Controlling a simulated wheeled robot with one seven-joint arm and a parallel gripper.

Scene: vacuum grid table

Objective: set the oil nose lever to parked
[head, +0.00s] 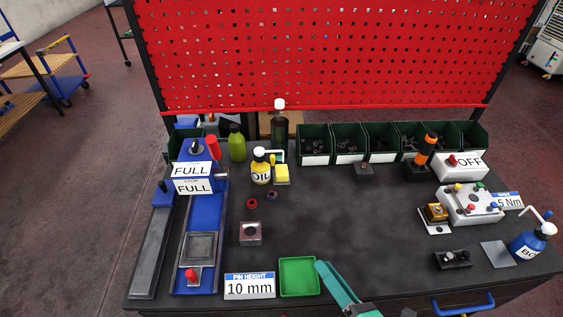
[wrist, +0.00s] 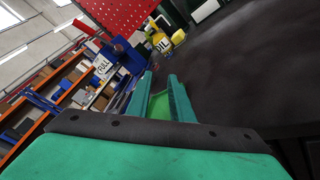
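The yellow oil bottle (head: 261,174) stands upright at the back left of the dark table, with an "OIL" label facing me. Its white nose lever (head: 272,151) sits on top and points to the right in the head view. The bottle also shows at the top of the wrist view (wrist: 159,42), small and tilted, and its lever is hard to make out there. My green gripper (head: 323,267) is at the table's front edge, well in front of the bottle and apart from it. In the wrist view its two fingers (wrist: 159,85) are spread with nothing held between them.
A blue press-like fixture (head: 196,215) is at left. A green tray (head: 299,262) lies beside my gripper. The table's middle is clear.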

